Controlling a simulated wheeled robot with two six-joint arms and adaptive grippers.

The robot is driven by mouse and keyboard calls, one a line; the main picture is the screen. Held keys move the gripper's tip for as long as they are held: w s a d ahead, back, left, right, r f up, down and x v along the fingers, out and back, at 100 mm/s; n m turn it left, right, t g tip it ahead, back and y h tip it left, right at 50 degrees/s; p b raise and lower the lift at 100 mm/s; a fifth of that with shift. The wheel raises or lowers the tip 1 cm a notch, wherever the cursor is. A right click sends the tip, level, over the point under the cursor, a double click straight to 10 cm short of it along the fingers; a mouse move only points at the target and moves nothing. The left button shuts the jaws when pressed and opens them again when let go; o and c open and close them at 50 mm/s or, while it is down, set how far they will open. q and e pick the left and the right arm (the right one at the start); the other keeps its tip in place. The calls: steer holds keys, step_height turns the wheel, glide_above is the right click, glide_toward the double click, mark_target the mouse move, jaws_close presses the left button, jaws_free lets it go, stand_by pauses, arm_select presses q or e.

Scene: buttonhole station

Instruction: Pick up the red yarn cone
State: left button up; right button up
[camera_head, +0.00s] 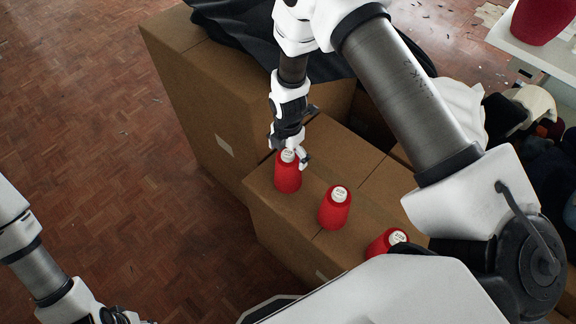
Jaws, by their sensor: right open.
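Three red yarn cones with white tops stand in a row on a cardboard box. The far red yarn cone (288,176) is under my right gripper (294,158), whose open fingers are at its white top; I cannot tell whether they touch it. The middle red yarn cone (334,210) stands upright and clear. The near red yarn cone (384,243) is partly hidden by my own body. Of my left arm, only part shows at the lower left, and its fingertips are out of view.
The cones stand on a low cardboard box (263,208). A taller cardboard box (196,88) with dark cloth (236,22) on top stands behind it. A white table (540,58) with a red object (541,18) is at the upper right. The wooden floor (90,110) at left is clear.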

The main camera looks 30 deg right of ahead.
steer(key=f, duration=0.3)
steer(key=shift+w+d+f, duration=0.2)
steer(key=shift+w+d, duration=0.05)
steer(key=shift+w, duration=0.15)
steer(key=shift+s+a+r, duration=0.15)
steer(key=shift+s+r, duration=0.1)
steer(key=c, duration=1.8)
